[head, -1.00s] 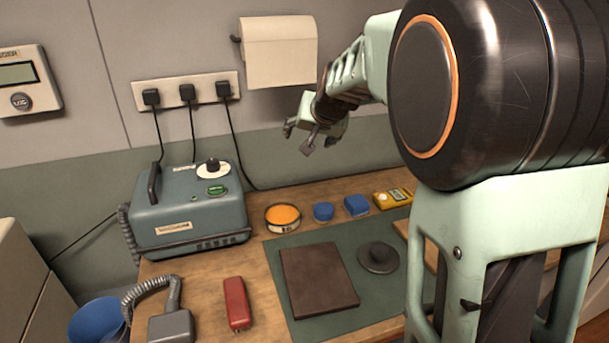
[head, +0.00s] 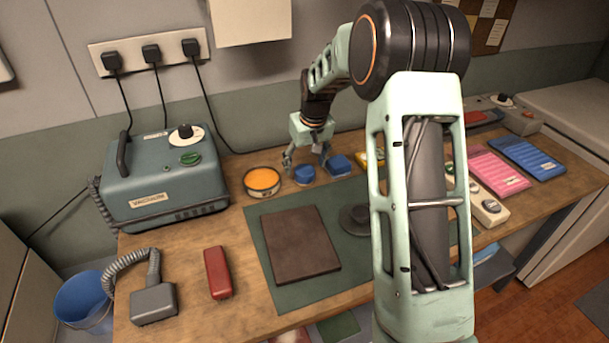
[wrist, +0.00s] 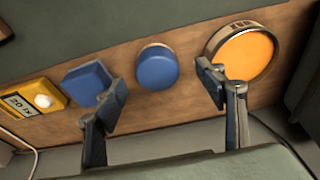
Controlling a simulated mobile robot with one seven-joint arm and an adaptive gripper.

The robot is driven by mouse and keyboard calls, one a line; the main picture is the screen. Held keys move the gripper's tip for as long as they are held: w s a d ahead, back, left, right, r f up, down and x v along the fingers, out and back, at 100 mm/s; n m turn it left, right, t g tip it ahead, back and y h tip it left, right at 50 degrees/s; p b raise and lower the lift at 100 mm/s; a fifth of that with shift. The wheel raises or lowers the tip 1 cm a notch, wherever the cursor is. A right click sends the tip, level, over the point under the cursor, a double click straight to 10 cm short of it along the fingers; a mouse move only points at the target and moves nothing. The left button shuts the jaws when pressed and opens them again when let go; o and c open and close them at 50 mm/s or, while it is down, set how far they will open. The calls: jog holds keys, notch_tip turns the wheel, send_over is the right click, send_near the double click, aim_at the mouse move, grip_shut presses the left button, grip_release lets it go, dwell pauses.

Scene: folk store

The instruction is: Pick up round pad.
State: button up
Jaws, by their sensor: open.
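The round pad (head: 304,175) is a small blue disc at the back of the wooden bench, between an orange-filled round tin and a blue square pad (head: 339,166). In the wrist view the round pad (wrist: 157,67) shows between and beyond my fingertips. My gripper (head: 307,166) is open and empty, pointing down over the round pad. In the wrist view my gripper (wrist: 162,88) has one finger in front of the square pad and the other in front of the tin's edge. I cannot tell the exact height above the pad.
The orange tin (head: 262,182) stands close on the left. A yellow device (head: 370,158) is to the right, partly hidden by my arm. A green mat (head: 262,247) in front bears a brown slab (head: 300,243) and a dark knobbed disc (head: 352,219). A vacuum unit (head: 160,185) stands left.

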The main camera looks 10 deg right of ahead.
aim_at(305, 169)
jog(key=x, duration=0.5)
jog(key=shift+w+d, duration=0.2)
jog(key=shift+w, duration=0.1)
jog(key=shift+c, duration=0.2)
jog(key=shift+r, duration=0.1)
jog(key=c, duration=1.3)
jog(key=shift+r, duration=0.65)
jog(key=s+r, duration=0.7)
jog(key=s, duration=0.2)
jog(key=s+r, duration=0.4)
jog(key=s, duration=0.1)
jog(key=shift+r, duration=0.3)
